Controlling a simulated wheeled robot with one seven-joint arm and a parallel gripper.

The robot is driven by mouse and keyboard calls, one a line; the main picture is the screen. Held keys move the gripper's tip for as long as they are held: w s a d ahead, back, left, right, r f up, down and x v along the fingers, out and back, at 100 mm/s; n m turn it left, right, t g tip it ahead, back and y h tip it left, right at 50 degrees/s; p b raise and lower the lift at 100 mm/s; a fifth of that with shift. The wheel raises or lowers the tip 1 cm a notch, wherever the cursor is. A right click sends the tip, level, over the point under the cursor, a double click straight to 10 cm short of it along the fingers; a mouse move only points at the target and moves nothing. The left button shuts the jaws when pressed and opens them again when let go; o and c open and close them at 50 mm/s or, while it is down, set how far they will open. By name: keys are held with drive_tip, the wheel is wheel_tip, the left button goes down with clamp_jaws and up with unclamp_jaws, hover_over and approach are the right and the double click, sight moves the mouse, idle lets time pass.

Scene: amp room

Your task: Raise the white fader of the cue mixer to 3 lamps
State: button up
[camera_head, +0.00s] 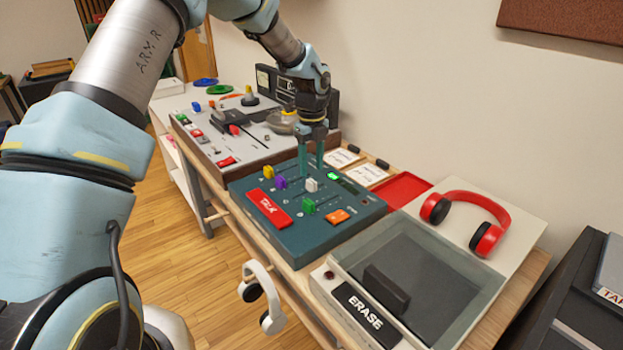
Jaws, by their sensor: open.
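The cue mixer (330,225) is a dark teal box on the bench in the middle of the head view. Its faders have coloured caps: yellow (268,172), purple (280,183), white (312,185) and green (309,206). A green lit patch (333,176) shows near its back edge; I cannot count separate lamps in it. My gripper (310,172) points down over the back part of the mixer, with its two teal fingers apart and empty. The fingertips are close behind the white fader cap, and I cannot tell whether they touch the panel.
A red TALK button (268,207) and an orange button (338,216) are on the mixer. A grey console (205,150) stands behind left. A glass-lidded ERASE unit (425,275) stands at front right. Red headphones (487,240) lie right, and white headphones (262,290) hang at the bench front.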

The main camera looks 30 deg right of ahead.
sight(311, 181)
wheel_tip(311, 181, up, 6)
drive_tip(key=shift+f+b, duration=0.1)
drive_tip(key=shift+b, duration=0.35)
drive_tip(key=s+a+r+n, duration=0.1)
drive_tip(key=a+n, duration=0.8)
drive_tip(key=a, duration=0.4)
drive_tip(key=s+a+r+n, duration=0.1)
drive_tip(key=a+r+n, duration=0.1)
drive_tip(key=a+n, duration=0.9)
drive_tip(key=s+a+n, duration=0.5)
drive_tip(key=a+n, duration=0.1)
drive_tip(key=a, duration=0.2)
drive_tip(key=s+a+n+t, duration=0.1)
drive_tip(key=s+a+n, duration=0.3)
drive_tip(key=a+n, duration=0.2)
drive_tip(key=shift+s+a+n+t, duration=0.3)
drive_tip(key=shift+s+a+n, duration=0.1)
drive_tip(key=shift+a, duration=0.5)
drive_tip(key=shift+f, duration=0.1)
